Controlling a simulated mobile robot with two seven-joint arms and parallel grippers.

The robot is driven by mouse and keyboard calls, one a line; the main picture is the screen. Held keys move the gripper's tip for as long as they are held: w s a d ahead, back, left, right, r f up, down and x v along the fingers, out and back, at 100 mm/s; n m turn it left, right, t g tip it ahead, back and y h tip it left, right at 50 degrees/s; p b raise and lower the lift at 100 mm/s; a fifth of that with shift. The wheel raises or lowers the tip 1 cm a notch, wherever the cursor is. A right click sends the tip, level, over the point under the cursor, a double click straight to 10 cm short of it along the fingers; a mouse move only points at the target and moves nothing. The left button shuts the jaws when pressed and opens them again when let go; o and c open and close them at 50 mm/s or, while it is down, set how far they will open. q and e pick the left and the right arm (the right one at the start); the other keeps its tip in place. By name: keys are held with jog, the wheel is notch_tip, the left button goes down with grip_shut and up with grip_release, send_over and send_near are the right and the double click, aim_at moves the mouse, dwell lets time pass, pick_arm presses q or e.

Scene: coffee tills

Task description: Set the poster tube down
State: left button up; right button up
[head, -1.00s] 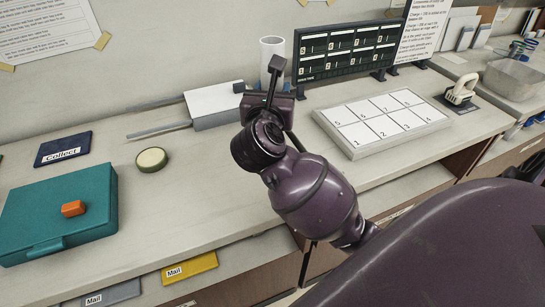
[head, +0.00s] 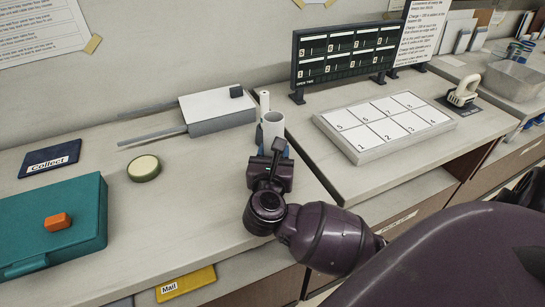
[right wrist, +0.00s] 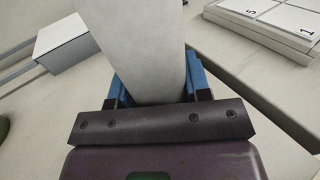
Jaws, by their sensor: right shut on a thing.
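The poster tube (head: 272,128) is a plain white open-topped cylinder. In the head view it stands roughly upright near the right edge of the left counter, partly hidden by my right gripper. My right gripper (head: 272,150) is shut on the tube, its blue fingers on either side. In the right wrist view the tube (right wrist: 145,50) fills the middle between the blue fingers (right wrist: 160,85). The tube's bottom is hidden, so I cannot tell whether it touches the counter. My left gripper is not in view.
A white box (head: 218,112) with grey rails and a slim white post (head: 264,103) stand behind. A numbered tray (head: 385,126) and dark board (head: 345,55) are right. A round tin (head: 144,168), Collect sign (head: 50,158) and teal case (head: 50,225) are left. Counter between is clear.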

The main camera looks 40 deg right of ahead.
jog(key=shift+f, duration=0.4)
jog(key=shift+f, duration=0.2)
jog(key=o, duration=1)
jog(key=shift+c, duration=0.2)
jog(key=shift+r, duration=0.15)
jog(key=shift+s+a, duration=0.1)
jog(key=shift+a, duration=0.05)
jog(key=v, duration=1.1)
jog(key=shift+s+a+r, duration=0.1)
jog(key=shift+s+a, duration=0.15)
